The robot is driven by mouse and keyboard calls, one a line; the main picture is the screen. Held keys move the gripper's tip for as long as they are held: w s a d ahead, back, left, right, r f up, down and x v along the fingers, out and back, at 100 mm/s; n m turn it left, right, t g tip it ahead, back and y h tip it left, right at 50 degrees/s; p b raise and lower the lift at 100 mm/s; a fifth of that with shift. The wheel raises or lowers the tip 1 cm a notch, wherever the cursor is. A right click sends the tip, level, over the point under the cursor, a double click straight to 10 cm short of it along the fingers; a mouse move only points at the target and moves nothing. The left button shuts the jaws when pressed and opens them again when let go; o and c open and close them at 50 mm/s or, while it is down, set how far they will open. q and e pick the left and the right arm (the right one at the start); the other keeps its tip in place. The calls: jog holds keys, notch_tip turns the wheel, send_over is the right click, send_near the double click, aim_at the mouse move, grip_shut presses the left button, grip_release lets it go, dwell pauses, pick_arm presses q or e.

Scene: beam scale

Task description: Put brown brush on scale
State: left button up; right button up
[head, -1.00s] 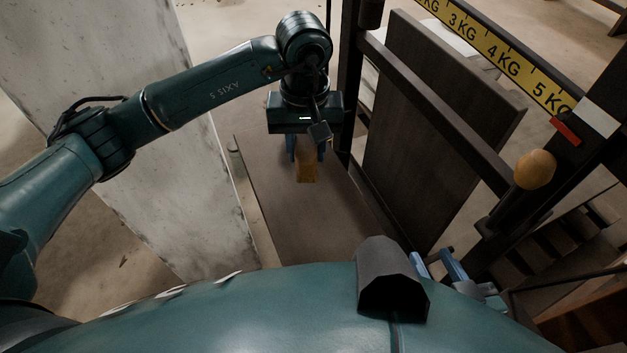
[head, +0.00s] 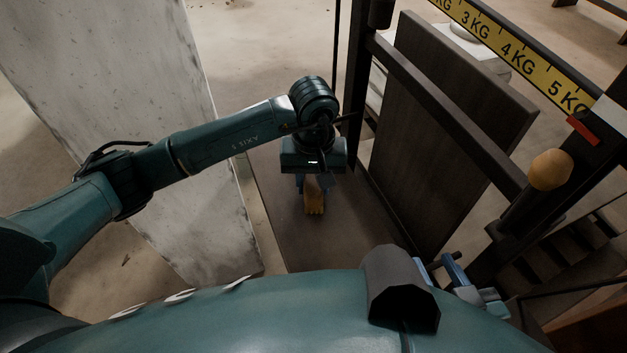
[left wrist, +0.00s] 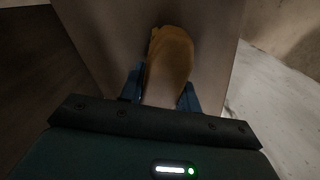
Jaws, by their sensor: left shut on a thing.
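The brown brush (head: 314,197) is held in my left gripper (head: 313,186), which points down over the scale's flat brown platform (head: 290,235). In the left wrist view the brush (left wrist: 170,60) sits between the blue fingers (left wrist: 160,92), with the platform behind it. I cannot tell whether the brush touches the platform. The scale's yellow beam (head: 510,50) shows kilogram marks at the upper right. My right gripper (head: 455,270) shows only in part at the lower right, and its fingertips are not clear.
A pale, marked wall or pillar (head: 130,100) stands left of the platform. A dark upright board (head: 450,120) and the scale's frame stand on its right. A round wooden knob (head: 550,170) sits near the beam's end. The front of the platform is clear.

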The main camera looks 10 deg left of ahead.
pick_arm(q)
jog(key=shift+f, duration=0.1)
jog(key=o, duration=0.9)
